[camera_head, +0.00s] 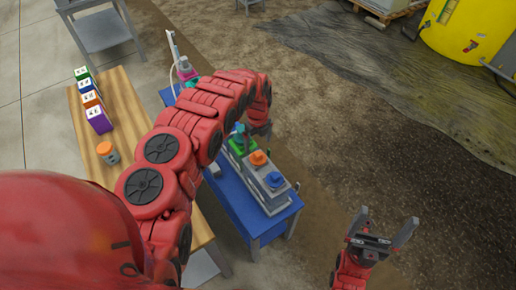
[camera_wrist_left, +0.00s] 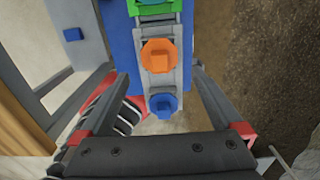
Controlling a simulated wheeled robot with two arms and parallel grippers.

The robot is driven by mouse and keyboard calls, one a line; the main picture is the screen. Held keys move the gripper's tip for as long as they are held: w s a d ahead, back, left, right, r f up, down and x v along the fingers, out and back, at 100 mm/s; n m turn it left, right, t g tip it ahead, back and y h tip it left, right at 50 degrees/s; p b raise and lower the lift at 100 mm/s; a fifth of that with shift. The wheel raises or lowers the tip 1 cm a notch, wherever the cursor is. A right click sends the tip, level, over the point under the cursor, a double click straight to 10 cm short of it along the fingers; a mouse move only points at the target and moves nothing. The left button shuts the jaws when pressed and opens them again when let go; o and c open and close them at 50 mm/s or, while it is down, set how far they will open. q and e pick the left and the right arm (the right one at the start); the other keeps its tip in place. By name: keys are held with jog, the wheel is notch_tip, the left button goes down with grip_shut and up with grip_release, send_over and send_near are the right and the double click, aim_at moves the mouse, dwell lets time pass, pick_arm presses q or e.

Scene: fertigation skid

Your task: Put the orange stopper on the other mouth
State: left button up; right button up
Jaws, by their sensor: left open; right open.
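An orange stopper (camera_head: 258,157) sits on a grey block (camera_head: 250,172) on the blue table, between a green piece (camera_head: 240,145) and a blue stopper (camera_head: 273,180). In the left wrist view the orange stopper (camera_wrist_left: 159,55) is near the middle, with the blue stopper (camera_wrist_left: 163,105) below it and green (camera_wrist_left: 158,3) at the top edge. My left gripper (camera_wrist_left: 150,75) is open and empty, with its fingers on either side of the block. In the head view it is largely hidden behind my arm. My right gripper (camera_head: 384,230) is open and empty, right of the table. No bare mouth is clearly visible.
A wooden table (camera_head: 122,105) at left holds several coloured boxes (camera_head: 90,98) and an orange-topped jar (camera_head: 107,152). The blue table (camera_head: 240,205) also bears equipment (camera_head: 186,70) at its far end. A yellow tank (camera_head: 470,35) stands far right. The ground between is clear.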

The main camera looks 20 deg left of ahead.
pick_arm(q)
notch_tip(320, 180, up, 9)
jog(key=shift+r, duration=0.2)
jog(key=shift+s, duration=0.1)
dwell(0.5)
